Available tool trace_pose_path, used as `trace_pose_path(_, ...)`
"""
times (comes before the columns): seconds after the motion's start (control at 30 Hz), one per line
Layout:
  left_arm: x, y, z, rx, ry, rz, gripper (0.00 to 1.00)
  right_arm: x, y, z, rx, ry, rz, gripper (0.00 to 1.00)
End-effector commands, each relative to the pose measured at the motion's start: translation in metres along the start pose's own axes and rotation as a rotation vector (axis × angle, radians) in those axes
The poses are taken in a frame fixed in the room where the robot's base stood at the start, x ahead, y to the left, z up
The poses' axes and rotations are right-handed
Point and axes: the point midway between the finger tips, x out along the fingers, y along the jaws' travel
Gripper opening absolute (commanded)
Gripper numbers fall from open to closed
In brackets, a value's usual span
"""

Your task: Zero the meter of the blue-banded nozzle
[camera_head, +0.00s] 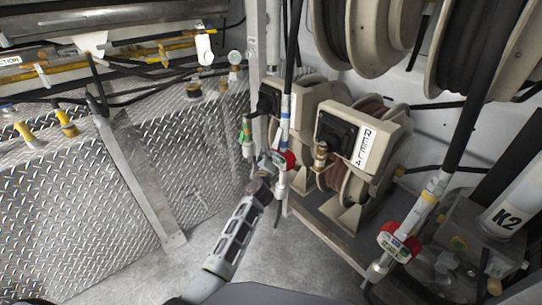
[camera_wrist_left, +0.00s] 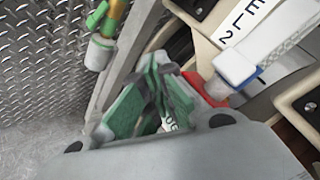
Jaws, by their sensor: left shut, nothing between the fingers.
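The blue-banded nozzle hangs from a black hose, with its blue band (camera_head: 285,124) on a white section above a red meter (camera_head: 284,159). My left gripper (camera_head: 266,176) is just left of and below the red meter, its fingers shut and empty. In the left wrist view the green-padded fingers (camera_wrist_left: 158,95) are together beside the red meter (camera_wrist_left: 205,90), which they partly hide. The blue band (camera_wrist_left: 246,80) shows right of it. I cannot tell whether the fingertips touch the meter. The meter's display and buttons are not readable. My right gripper is not in view.
A green-banded nozzle (camera_head: 246,132) hangs close left. A second red meter (camera_head: 399,242) on a yellow-banded nozzle hangs at the right. Hose reels (camera_head: 345,150) stand behind. A diamond-plate panel (camera_head: 70,215) is at left. The floor between is clear.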

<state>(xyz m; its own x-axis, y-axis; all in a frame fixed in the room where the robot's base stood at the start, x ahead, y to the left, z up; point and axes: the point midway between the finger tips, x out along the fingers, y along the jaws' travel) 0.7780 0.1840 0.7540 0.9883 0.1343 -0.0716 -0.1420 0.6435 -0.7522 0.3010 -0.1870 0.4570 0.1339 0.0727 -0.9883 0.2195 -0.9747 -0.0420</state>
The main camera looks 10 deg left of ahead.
Motion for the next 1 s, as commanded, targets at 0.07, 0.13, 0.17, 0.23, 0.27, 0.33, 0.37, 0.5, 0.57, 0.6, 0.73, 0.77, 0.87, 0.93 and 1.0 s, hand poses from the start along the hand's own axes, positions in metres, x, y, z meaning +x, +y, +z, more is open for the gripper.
trace_pose_path(0.07, 0.0005, -0.0004, -0.0006, 0.0, 0.0, 0.0, 0.0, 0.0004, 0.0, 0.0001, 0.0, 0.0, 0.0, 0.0)
trace_pose_path(0.13, 0.0008, -0.0008, -0.0008, 0.0, 0.0, 0.0, 0.0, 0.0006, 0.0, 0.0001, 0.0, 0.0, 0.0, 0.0)
trace_pose_path(0.17, 0.0009, -0.0009, -0.001, 0.0, 0.0, 0.0, 0.0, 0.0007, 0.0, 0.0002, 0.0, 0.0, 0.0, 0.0)
trace_pose_path(0.23, 0.0013, -0.0013, -0.0012, 0.0, 0.0, 0.0, 0.0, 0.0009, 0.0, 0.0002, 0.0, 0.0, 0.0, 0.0)
trace_pose_path(0.27, 0.0014, -0.0014, -0.0012, 0.0, 0.0, 0.0, 0.0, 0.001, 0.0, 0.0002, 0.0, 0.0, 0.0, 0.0)
trace_pose_path(0.33, 0.0018, -0.0018, -0.0014, 0.0, 0.0, -0.001, 0.0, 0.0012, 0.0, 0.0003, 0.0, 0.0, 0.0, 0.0)
trace_pose_path(0.37, 0.0019, -0.0019, -0.0015, 0.0, 0.0, -0.001, 0.0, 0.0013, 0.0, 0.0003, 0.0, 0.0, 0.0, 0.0)
trace_pose_path(0.5, 0.0021, -0.0021, -0.0015, 0.0, 0.0, -0.001, 0.0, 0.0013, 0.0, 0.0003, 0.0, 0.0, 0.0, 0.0)
trace_pose_path(0.57, 0.0021, -0.0022, -0.0015, 0.0, 0.0, -0.001, 0.0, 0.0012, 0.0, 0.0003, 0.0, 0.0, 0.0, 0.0)
trace_pose_path(0.6, 0.0021, -0.0021, -0.0015, 0.0, 0.0, -0.001, 0.0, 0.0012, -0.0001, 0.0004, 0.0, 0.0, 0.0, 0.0)
trace_pose_path(0.73, 0.0018, -0.0019, -0.0012, 0.0, 0.0, -0.001, 0.0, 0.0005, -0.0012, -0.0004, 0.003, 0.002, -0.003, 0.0)
trace_pose_path(0.77, 0.0015, -0.0018, -0.0011, 0.0, 0.0, -0.001, 0.0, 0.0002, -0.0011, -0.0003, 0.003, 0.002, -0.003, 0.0)
trace_pose_path(0.87, 0.0, -0.0006, 0.0001, 0.0, 0.0, 0.0, 0.0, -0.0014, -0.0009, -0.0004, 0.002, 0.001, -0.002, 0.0)
trace_pose_path(0.93, -0.0015, 0.0005, 0.0015, 0.0, 0.0, 0.0, 0.0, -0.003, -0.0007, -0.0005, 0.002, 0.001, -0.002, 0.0)
trace_pose_path(1.0, -0.0032, 0.0016, 0.0031, -0.001, 0.0, 0.001, 0.0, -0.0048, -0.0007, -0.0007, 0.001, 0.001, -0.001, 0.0)
